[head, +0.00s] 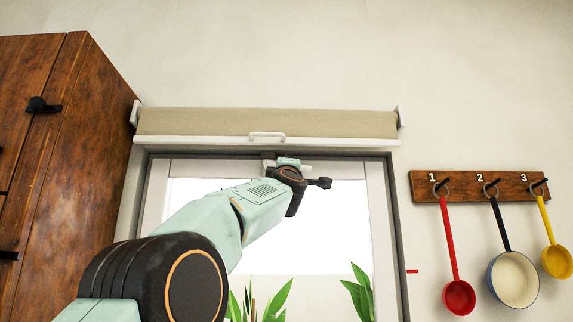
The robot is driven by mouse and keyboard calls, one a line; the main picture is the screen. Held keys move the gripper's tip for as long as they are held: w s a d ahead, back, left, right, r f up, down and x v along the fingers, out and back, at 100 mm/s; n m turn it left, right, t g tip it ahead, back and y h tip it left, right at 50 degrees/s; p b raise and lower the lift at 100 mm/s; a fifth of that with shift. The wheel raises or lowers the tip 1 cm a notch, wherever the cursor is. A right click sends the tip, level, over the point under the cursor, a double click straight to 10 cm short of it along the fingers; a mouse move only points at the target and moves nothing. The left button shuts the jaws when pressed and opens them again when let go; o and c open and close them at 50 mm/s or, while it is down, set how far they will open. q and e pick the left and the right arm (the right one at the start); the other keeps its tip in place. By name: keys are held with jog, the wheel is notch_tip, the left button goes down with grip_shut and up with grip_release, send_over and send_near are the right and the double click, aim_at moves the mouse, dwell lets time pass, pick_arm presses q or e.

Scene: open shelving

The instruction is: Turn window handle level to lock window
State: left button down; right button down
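The window (378,215) has a white frame and bright glass and stands in the middle of the head view. A small pale piece (302,167) shows on its top rail behind my wrist; it may be the window handle, but its angle is hidden. My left arm comes in from the lower left and reaches up to this top rail. My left gripper (318,183) is at the arm's far end, mostly hidden by the wrist; only a dark part sticks out to the right. I cannot tell whether it touches the handle. My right gripper is not in view.
A rolled beige blind (330,123) with a white pull (267,136) hangs just above the window. A brown wooden cabinet (75,150) stands at left. A wooden rack (465,185) with hanging red, blue-and-white and yellow ladles is at right. Green leaves (275,300) show below.

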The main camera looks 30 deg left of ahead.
pick_arm(q)
jog(key=shift+w+d+r+n+g+y+p, duration=0.15)
jog(key=shift+n+y+p, duration=0.15)
jog(key=shift+n, duration=0.25)
jog(key=shift+s+r+n+g+y+p, duration=0.1)
jog(key=shift+n+g+y+p, duration=0.15)
jog(key=shift+n, duration=0.3)
jog(key=shift+y, duration=0.25)
jog(key=shift+w+f, duration=0.1)
jog(key=c, duration=1.4)
grip_release()
jog(key=shift+d, duration=0.1)
jog(key=shift+o, duration=0.2)
jog(key=shift+a, duration=0.2)
jog(key=shift+s+d, duration=0.1)
jog(key=shift+s, duration=0.1)
